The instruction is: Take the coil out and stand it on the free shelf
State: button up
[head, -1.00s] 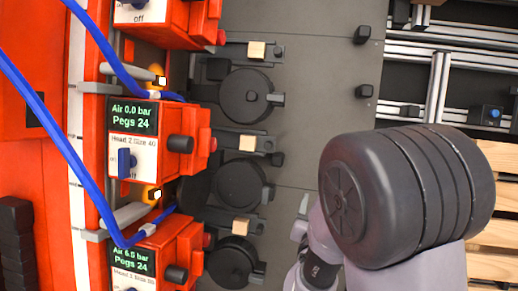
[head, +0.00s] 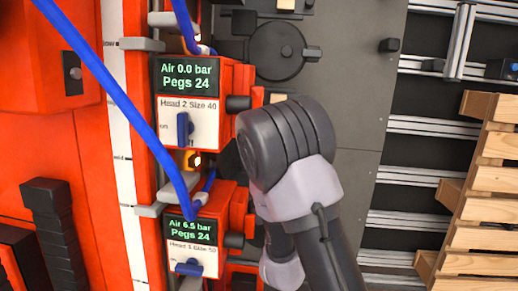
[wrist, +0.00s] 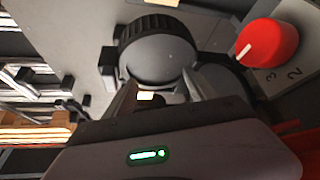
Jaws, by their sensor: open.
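In the wrist view a dark round drum with a ridged rim (wrist: 158,55) lies just beyond my gripper (wrist: 158,84). The gripper is open, its two dark fingers pointing at the drum's near side. A small pale block shows between the fingers. I cannot tell whether the fingers touch the drum, or whether it is the coil. In the head view my arm hides most of the gripper and what is in front of it. A dark disc (head: 278,50) sits on the grey panel above my arm. I cannot make out the free shelf.
Red head 2 (head: 187,105) reads Air 0.0 bar, and red head 1 (head: 193,232) below reads Air 6.5 bar. A blue hose (head: 110,105) crosses in front. A red knob (wrist: 268,42) is right of the drum. Wooden slats (head: 490,190) stand at the right.

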jog(key=w+b, duration=0.1)
jog(key=w, duration=0.2)
jog(key=w+b, duration=0.2)
jog(key=w, duration=0.2)
jog(key=w+a+b, duration=0.1)
jog(key=w+b, duration=0.1)
jog(key=w, duration=0.2)
jog(key=shift+a, duration=0.1)
jog(key=shift+s, duration=0.1)
grip_shut()
